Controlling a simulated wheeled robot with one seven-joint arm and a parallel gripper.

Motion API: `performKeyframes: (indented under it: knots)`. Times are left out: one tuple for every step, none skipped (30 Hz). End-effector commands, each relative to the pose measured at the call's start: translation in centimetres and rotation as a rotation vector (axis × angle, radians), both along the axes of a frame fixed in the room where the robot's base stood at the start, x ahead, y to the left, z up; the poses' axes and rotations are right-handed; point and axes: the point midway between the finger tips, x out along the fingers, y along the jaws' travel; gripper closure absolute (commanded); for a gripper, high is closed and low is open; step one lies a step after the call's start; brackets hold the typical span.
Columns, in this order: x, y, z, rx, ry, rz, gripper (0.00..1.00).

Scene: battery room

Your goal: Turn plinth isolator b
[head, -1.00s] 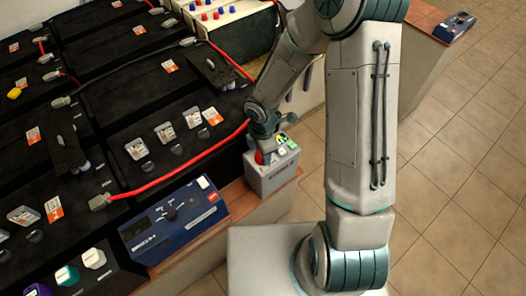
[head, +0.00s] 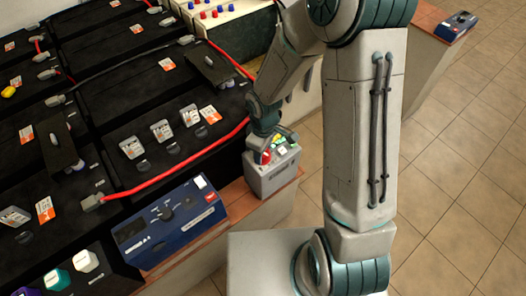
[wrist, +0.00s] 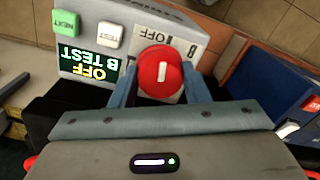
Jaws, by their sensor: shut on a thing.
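The isolator is a red round knob (wrist: 160,72) with a white pointer mark, on the top of a grey control box (wrist: 190,18). My gripper (wrist: 158,88) is shut on the red knob, one blue-grey finger on each side of it. The white mark lies roughly along the picture's vertical. A label beside the knob (wrist: 152,34) reads OFF and B, upside down. A small display (wrist: 92,66) reads B TEST and OFF, also upside down. In the head view the grey box (head: 272,182) sits on the brown ledge, with my gripper (head: 264,150) over it.
A green NEXT button (wrist: 66,23) and a white TEST button (wrist: 110,35) are close to the knob. A blue instrument case (head: 172,222) stands beside the box. Black batteries (head: 140,75) with a red cable (head: 175,179) fill the left. Tiled floor lies open at right.

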Motion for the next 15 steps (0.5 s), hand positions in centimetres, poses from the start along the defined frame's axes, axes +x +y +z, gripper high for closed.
performKeyframes:
  knots:
    - [0.08,0.01,-0.05,0.0,-0.004,-0.032,0.8]
    - [0.08,0.01,-0.05,0.0,-0.003,-0.052,0.8]
    - [0.07,0.02,-0.05,0.0,-0.004,-0.075,0.8]
    - [0.08,0.03,-0.04,0.001,-0.003,-0.092,0.8]
    - [0.07,0.04,-0.04,0.0,-0.003,-0.11,0.8]
    - [0.08,0.03,-0.02,0.001,-0.003,-0.129,0.8]
    - [0.08,0.02,-0.01,0.0,-0.004,-0.142,0.8]
    - [0.09,0.01,0.0,0.0,-0.004,-0.155,0.8]
    - [0.1,0.01,0.02,0.001,-0.004,-0.17,0.8]
    - [0.1,0.01,0.03,0.001,-0.004,-0.18,0.8]
    - [0.1,0.01,0.04,0.0,-0.004,-0.189,0.8]
    - [0.1,0.01,0.05,0.001,-0.004,-0.2,0.8]
    - [0.1,0.02,0.06,0.001,-0.003,-0.206,0.8]
    - [0.11,0.02,0.07,0.001,-0.003,-0.211,0.8]
    - [0.11,0.01,0.08,0.002,-0.004,-0.217,0.8]
